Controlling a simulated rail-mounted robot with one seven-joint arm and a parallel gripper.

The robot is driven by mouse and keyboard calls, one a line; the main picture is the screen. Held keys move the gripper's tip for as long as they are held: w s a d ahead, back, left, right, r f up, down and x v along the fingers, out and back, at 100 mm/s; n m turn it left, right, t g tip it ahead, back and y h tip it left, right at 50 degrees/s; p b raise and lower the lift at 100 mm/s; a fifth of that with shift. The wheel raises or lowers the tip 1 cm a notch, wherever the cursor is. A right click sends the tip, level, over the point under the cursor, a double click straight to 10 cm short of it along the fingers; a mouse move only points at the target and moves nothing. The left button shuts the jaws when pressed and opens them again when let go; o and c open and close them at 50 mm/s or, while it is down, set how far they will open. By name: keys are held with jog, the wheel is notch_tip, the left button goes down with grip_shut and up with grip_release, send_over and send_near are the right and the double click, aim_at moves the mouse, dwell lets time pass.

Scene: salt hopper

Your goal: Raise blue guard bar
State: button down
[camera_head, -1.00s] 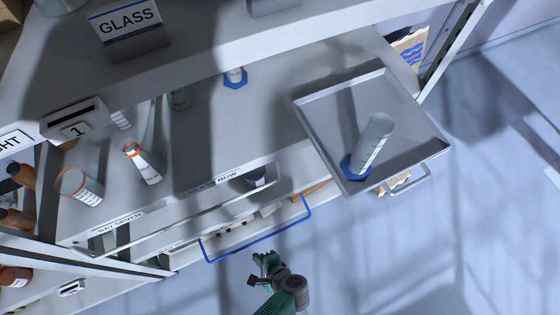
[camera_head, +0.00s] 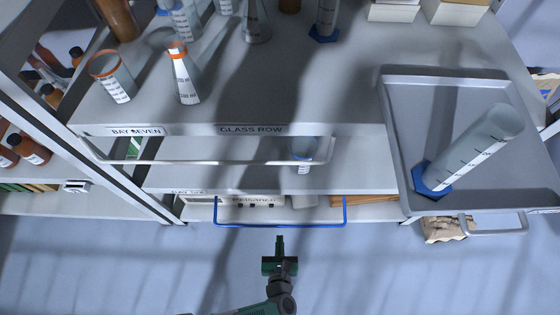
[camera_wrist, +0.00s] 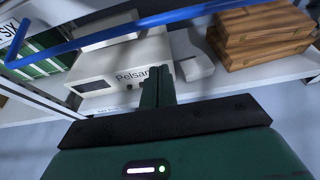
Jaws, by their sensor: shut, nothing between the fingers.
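The blue guard bar (camera_head: 300,226) is a thin U-shaped rail. It runs along the front of a lower shelf, with its two ends bent back toward the shelf. In the wrist view the bar (camera_wrist: 120,32) crosses the top of the picture, rising from left to right, beyond my fingers. My gripper (camera_head: 280,240) is shut and empty. It points at the shelf just in front of the middle of the bar, apparently not touching it. In the wrist view my gripper's fingers (camera_wrist: 157,85) are together, below the bar in the picture.
Behind the bar are a white Pelsanor-type box (camera_wrist: 115,75), wooden boxes (camera_wrist: 260,35) and green binders (camera_wrist: 45,60). Above, a pale rail (camera_head: 215,162) fronts the glass row shelf. A grey tray (camera_head: 395,150) with a tilted-looking cylinder (camera_head: 475,150) juts out at right. Floor in front is clear.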

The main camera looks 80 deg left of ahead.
jog(key=r, duration=0.1)
jog(key=a+r, duration=0.1)
jog(key=a+r+p, duration=0.1)
jog(key=shift+w+a+r, duration=0.1)
jog(key=shift+w+a, duration=0.1)
jog(key=shift+w, duration=0.05)
